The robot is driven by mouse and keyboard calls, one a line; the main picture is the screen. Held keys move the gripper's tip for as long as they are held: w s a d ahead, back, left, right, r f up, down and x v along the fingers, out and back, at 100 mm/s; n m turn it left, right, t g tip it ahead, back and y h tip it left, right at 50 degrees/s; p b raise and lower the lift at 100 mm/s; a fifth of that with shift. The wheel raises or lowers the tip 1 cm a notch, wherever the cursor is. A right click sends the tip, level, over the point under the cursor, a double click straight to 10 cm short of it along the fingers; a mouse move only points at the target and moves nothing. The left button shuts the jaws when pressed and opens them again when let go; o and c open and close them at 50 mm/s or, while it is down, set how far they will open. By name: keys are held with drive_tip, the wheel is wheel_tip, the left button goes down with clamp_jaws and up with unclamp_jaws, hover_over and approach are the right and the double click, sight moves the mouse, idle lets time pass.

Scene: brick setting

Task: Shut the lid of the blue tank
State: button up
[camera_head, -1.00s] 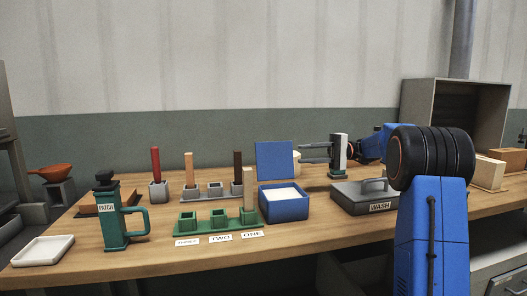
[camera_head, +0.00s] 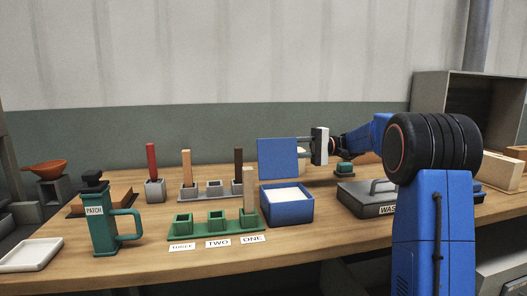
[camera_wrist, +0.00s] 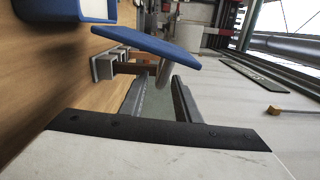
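The blue tank (camera_head: 287,212) stands on the table with white contents inside. Its flat blue lid (camera_head: 277,159) is raised, standing nearly upright at the back edge. In the wrist view the lid (camera_wrist: 150,45) slants across the upper middle, with part of the tank (camera_wrist: 60,22) at upper left. My gripper (camera_head: 303,146) is at the lid's right edge, well above the tabletop. In the wrist view my gripper's (camera_wrist: 163,82) two fingers are spread, with their tips close to the lid. I cannot tell whether they touch it. The lid partly hides the fingertips in the head view.
A grey WASH box (camera_head: 365,198) with a handle stands right of the tank. A green stand (camera_head: 215,227) with sockets and a green PATCH jug (camera_head: 103,225) are to the left. Grey sockets with upright sticks stand behind.

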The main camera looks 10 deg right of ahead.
sight(263, 150)
drive_tip(key=a, duration=0.8)
clamp_jaws()
